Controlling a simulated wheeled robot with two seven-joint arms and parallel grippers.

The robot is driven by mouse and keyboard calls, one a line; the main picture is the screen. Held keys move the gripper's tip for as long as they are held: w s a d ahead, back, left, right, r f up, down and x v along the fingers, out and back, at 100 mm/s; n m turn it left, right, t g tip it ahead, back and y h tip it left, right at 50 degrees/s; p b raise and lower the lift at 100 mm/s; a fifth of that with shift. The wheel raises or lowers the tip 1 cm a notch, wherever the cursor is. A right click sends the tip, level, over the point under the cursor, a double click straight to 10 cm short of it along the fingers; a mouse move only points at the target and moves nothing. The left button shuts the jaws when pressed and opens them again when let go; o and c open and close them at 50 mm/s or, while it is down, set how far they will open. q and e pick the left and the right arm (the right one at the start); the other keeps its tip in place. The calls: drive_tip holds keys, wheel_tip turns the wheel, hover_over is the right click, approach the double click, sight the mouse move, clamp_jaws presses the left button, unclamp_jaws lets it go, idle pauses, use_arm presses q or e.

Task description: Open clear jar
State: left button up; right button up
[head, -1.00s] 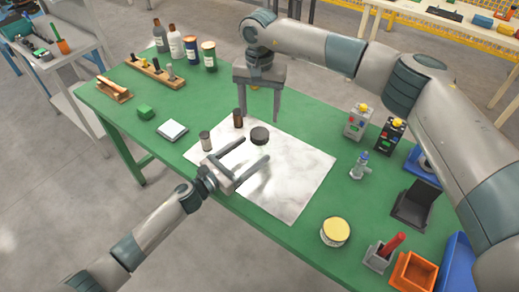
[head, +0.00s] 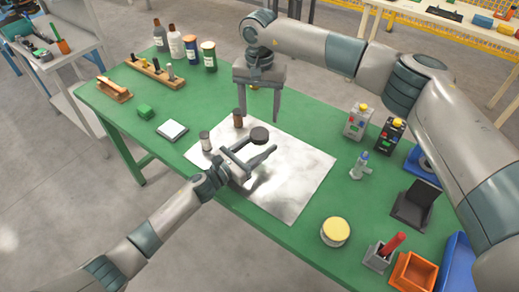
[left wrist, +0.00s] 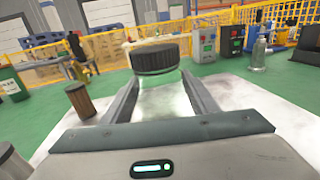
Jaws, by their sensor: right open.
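The clear jar shows in the left wrist view as a ribbed black lid (left wrist: 155,60) on a pale glass body (left wrist: 162,98). In the head view its dark lid (head: 260,134) stands on the white sheet, with the body hard to make out. My left gripper (head: 264,143) is open and low, its fingers reaching toward the jar from the front. In the left wrist view the fingers (left wrist: 160,78) lie either side of the glass below the lid; contact cannot be told. My right gripper (head: 260,115) is open, pointing down behind the jar, with nothing between its fingers.
A brown cylinder (head: 238,119) and a grey-lidded container (head: 205,141) stand left of the jar. A small clear bottle (head: 361,166) and a yellow-lidded container (head: 335,232) stand right. The white sheet (head: 300,175) is bare on its right side.

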use_arm(q)
clamp_jaws()
use_arm(e)
drive_tip(key=shift+m, duration=0.4)
